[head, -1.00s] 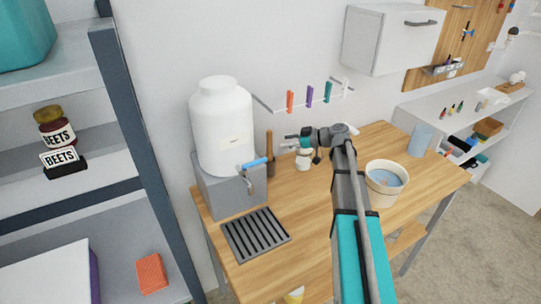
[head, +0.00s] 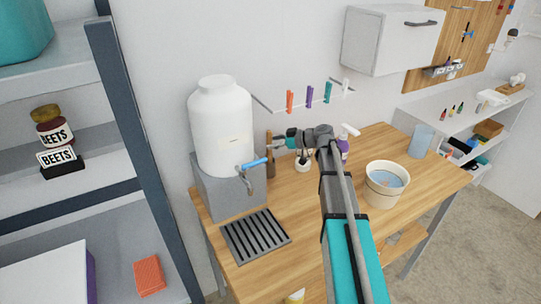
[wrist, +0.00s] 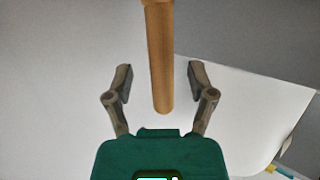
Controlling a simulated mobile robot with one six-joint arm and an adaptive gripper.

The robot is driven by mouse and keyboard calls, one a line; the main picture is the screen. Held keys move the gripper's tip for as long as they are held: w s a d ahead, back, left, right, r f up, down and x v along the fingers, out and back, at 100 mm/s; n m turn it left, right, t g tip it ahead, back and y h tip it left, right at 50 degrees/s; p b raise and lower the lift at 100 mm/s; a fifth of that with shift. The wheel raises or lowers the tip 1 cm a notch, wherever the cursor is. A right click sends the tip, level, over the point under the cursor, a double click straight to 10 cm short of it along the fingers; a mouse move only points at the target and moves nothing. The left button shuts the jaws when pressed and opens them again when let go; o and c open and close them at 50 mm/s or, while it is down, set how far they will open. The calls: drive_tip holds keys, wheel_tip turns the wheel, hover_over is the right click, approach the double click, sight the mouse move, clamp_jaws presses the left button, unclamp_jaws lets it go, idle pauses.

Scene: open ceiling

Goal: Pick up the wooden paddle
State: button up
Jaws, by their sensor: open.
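The wooden paddle (head: 269,154) stands upright on the workbench, just right of the white dispenser and close to the wall. In the wrist view its round handle (wrist: 160,50) runs down from the top edge and ends between my two fingers, with a gap on both sides. My gripper (wrist: 160,78) is open and empty. In the head view my gripper (head: 278,139) is at the upper part of the paddle, reaching in from the right. The paddle's lower end is hard to make out.
The white dispenser (head: 222,125) with a blue tap (head: 255,163) stands close on the left. A small white pot (head: 303,165) and a spray bottle (head: 344,148) are near my arm. A bucket (head: 384,198) stands to the right.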

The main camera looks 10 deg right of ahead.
drive_tip(key=shift+x, duration=0.9)
clamp_jaws()
